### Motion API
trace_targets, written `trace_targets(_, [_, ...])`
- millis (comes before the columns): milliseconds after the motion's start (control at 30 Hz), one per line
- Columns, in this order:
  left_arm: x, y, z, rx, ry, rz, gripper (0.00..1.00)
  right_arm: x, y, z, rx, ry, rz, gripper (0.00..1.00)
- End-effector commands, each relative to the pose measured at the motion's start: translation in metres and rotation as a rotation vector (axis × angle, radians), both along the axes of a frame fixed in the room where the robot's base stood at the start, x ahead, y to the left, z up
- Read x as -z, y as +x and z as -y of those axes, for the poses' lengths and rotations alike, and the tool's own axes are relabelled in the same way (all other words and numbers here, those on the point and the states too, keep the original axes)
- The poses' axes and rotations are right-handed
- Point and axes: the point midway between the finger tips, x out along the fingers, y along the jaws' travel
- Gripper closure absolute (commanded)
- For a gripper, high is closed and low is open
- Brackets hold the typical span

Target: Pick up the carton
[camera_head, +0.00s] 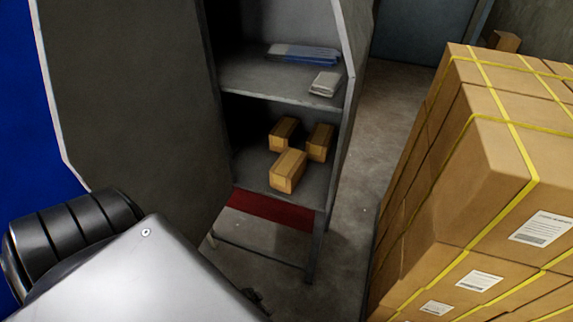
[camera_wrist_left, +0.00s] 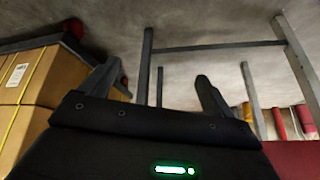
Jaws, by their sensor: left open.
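Three small brown cartons sit on the lower shelf (camera_head: 253,165) of an open grey cabinet in the head view. One carton (camera_head: 288,171) is nearest the shelf's front edge. Another carton (camera_head: 283,133) is behind it, and a third carton (camera_head: 320,141) is at the back right. My left gripper (camera_wrist_left: 157,72) shows in the left wrist view with its two fingers apart and nothing between them. It is low, near the cabinet's legs and below the shelf. In the head view my silver arm link hides most of it. My right gripper is not in view.
The cabinet's grey door (camera_head: 135,95) stands open at the left. An upper shelf (camera_head: 250,83) holds folded items. A tall strapped box stack (camera_head: 490,170) stands at the right. Bare floor (camera_head: 385,130) lies between. The cabinet's legs (camera_wrist_left: 248,95) are close to my left gripper.

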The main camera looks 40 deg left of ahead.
Motion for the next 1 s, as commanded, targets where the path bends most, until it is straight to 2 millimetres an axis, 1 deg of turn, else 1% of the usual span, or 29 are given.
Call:
trace_targets(33, [-0.013, 0.05, -0.016, -0.035, 0.005, 0.121, 0.05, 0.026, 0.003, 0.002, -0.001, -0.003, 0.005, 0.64])
trace_targets(67, [-0.031, 0.075, -0.025, -0.054, 0.008, 0.19, 0.01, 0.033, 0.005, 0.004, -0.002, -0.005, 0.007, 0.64])
trace_targets(100, [-0.057, 0.107, -0.037, -0.081, 0.01, 0.282, 0.0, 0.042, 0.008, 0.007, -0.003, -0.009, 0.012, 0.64])
trace_targets(167, [-0.102, 0.146, -0.054, -0.114, 0.015, 0.414, 0.0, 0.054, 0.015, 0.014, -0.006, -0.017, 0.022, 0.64])
trace_targets(200, [-0.133, 0.166, -0.065, -0.133, 0.017, 0.499, 0.0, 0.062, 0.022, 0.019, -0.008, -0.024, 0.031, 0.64])
trace_targets(267, [-0.179, 0.189, -0.077, -0.154, 0.021, 0.616, 0.0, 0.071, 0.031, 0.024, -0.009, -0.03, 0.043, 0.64])
trace_targets(300, [-0.207, 0.2, -0.085, -0.166, 0.022, 0.683, 0.0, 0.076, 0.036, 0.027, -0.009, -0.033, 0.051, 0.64])
trace_targets(367, [-0.245, 0.21, -0.093, -0.178, 0.026, 0.775, 0.0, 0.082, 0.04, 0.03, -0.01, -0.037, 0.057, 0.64])
trace_targets(400, [-0.269, 0.215, -0.098, -0.185, 0.028, 0.834, 0.0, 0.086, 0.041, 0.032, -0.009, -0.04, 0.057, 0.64])
trace_targets(500, [-0.318, 0.221, -0.109, -0.197, 0.033, 0.964, 0.0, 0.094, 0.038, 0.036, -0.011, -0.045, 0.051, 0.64])
trace_targets(600, [-0.349, 0.222, -0.115, -0.202, 0.034, 1.043, 0.0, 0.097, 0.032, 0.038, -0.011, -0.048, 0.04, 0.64])
trace_targets(700, [-0.361, 0.222, -0.117, -0.203, 0.034, 1.072, 0.0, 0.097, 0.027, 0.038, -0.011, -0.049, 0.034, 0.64])
trace_targets(767, [-0.362, 0.223, -0.117, -0.204, 0.035, 1.075, 0.0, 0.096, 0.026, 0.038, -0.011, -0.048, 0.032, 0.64])
trace_targets(833, [-0.363, 0.228, -0.118, -0.204, 0.035, 1.075, 0.0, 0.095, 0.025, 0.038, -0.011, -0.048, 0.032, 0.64])
trace_targets(1000, [-0.363, 0.253, -0.125, -0.204, 0.036, 1.075, 0.0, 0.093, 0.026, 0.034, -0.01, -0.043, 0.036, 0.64])
